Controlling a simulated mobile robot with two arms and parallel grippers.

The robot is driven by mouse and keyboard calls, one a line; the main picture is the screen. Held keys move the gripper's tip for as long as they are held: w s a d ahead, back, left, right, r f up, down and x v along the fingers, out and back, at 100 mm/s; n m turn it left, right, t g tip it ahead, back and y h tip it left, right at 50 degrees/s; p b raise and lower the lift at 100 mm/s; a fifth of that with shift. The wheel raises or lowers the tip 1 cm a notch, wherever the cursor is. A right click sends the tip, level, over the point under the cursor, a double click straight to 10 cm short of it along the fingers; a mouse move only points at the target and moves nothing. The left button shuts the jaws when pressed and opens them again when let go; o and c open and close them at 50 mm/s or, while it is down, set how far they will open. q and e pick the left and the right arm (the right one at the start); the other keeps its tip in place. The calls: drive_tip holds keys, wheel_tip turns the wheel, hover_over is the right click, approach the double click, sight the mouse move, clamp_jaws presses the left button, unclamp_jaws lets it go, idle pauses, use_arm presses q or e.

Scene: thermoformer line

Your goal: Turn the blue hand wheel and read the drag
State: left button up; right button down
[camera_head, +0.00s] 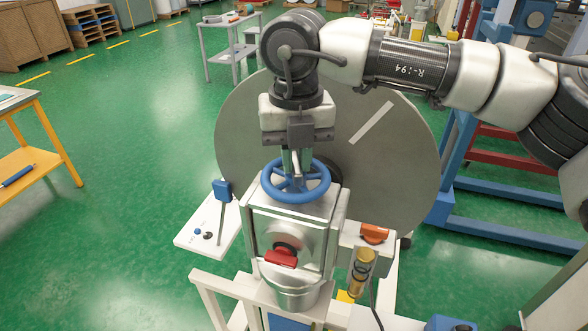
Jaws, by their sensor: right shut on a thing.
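The blue hand wheel (297,183) lies on top of a grey metal housing (290,222) in the middle of the view. My right arm comes in from the upper right, and its gripper (297,168) points down at the wheel. The fingers are shut on the hand wheel at its far side, near the spokes; the exact contact is partly hidden by the gripper body. My left gripper is not in view.
A large grey disc (245,130) with a pale stripe stands behind the housing. A blue-topped lever (222,192) rises from a white plate at left.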

drive_tip(key=shift+f+m+b, duration=0.2)
drive_tip(key=shift+m+b, duration=0.4)
drive_tip(key=shift+b, duration=0.2)
drive_tip(key=shift+m+b, duration=0.45)
drive_tip(key=shift+m, duration=0.15)
drive_tip(key=shift+r, duration=0.1)
drive_tip(key=shift+m, duration=0.3)
drive_tip(key=shift+m+b, duration=0.7)
drive_tip(key=shift+b, duration=0.25)
drive_tip(key=shift+m+b, duration=0.3)
drive_tip(key=shift+m, duration=0.3)
